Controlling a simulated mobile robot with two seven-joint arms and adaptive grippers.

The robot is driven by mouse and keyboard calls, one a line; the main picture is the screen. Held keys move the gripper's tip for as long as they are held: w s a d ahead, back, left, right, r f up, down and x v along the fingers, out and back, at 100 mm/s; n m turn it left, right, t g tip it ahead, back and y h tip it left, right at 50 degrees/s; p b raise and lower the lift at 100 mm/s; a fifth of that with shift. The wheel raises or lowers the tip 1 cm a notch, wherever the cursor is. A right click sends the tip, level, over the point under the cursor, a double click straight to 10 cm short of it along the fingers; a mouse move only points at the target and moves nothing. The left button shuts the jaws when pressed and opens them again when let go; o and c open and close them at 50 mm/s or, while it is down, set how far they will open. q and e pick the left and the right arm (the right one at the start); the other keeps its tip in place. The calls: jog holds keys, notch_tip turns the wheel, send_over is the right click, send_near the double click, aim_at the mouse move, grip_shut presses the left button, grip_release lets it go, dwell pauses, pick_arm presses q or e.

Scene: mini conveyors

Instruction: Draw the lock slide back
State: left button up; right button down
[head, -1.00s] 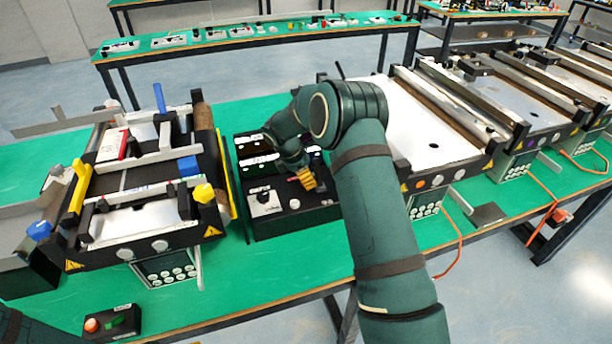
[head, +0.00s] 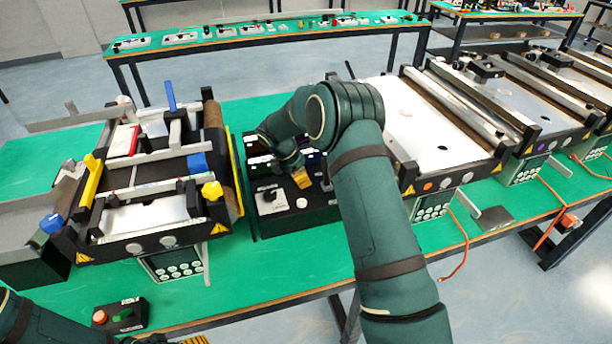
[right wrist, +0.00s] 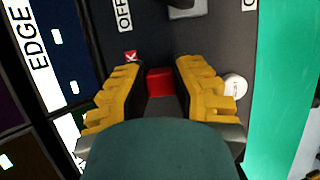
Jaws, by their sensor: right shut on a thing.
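The black control box (head: 285,222) stands on the green table right of the left conveyor. My right gripper (head: 302,179) reaches down over the box in the head view. In the right wrist view its yellow fingers (right wrist: 160,88) are shut on a small red block (right wrist: 160,80), which appears to be the lock slide's grip. The slide's lower part and track are hidden by the fingers and wrist. A white round button (right wrist: 235,87) sits right of the fingers. Part of my left gripper (head: 196,340) shows at the bottom edge; its jaws are cut off.
A black switch on a white plate (head: 270,198) is on the box near the gripper. The left conveyor (head: 150,240) stands close on the left, with blue and yellow knobs. A small button box (head: 120,316) lies at the table's front edge. Bare green table lies in front of the control box.

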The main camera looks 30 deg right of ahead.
jog(key=c, duration=0.7)
grip_release()
jog(key=shift+a+f, duration=0.15)
jog(key=shift+a, duration=0.1)
jog(key=shift+c, duration=0.2)
jog(key=shift+d, duration=0.1)
jog(key=shift+w+r, duration=0.1)
jog(key=shift+r, duration=0.2)
jog(key=v, duration=1.1)
jog(key=shift+a+r, duration=0.2)
jog(key=shift+a, duration=0.05)
